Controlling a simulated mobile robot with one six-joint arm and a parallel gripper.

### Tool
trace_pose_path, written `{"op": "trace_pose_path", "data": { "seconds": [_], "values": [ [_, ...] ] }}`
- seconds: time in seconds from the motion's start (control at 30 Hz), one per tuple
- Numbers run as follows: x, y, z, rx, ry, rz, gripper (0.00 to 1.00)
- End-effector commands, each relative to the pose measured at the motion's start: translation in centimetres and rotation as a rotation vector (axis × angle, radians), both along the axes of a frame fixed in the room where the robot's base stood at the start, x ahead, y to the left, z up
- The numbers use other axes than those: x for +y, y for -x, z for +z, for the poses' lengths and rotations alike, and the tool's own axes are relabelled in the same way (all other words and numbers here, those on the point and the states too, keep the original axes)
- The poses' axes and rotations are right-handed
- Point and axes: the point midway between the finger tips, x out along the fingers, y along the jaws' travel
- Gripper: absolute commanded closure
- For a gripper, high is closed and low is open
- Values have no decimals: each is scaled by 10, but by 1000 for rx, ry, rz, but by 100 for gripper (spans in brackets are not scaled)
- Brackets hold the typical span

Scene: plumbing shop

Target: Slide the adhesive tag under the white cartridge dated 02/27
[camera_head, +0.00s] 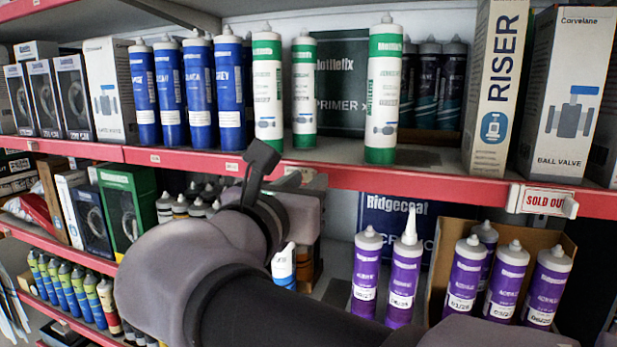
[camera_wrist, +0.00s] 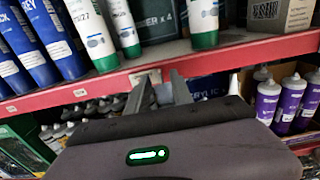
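Three white cartridges with green caps and bases stand on the upper shelf: a left one (camera_head: 267,95), a middle one (camera_head: 304,95) and a right one (camera_head: 384,90). In the wrist view, the left one (camera_wrist: 92,35) shows a date that seems to end in 27; its first digits are unclear. A red-and-white SOLD OUT tag (camera_head: 548,200) sits on the red shelf rail at the far right, below the valve box. My gripper (camera_wrist: 162,78) is open, its fingers apart and empty, near the rail right of the middle cartridge. In the head view my arm partly hides it.
Small price tags (camera_head: 231,167) sit along the red rail (camera_head: 440,180); another tag (camera_wrist: 146,78) shows near my left finger. Purple cartridges (camera_head: 403,275) stand on the shelf below. Blue cartridges (camera_head: 198,90) stand left of the white ones. RISER and ball valve boxes (camera_head: 567,100) stand at right.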

Motion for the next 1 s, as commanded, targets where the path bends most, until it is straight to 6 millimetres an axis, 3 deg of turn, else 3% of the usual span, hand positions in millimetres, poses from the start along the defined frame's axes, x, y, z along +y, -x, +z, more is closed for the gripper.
{"op": "trace_pose_path", "data": {
  "seconds": [0.37,0.4,0.53,1.0],
  "values": [
    [-3,-10,0,0,0,1,73],
    [-3,-10,0,0,0,1,75],
    [-3,-10,0,0,1,1,100],
    [-3,-9,0,0,1,0,100]
  ]
}}
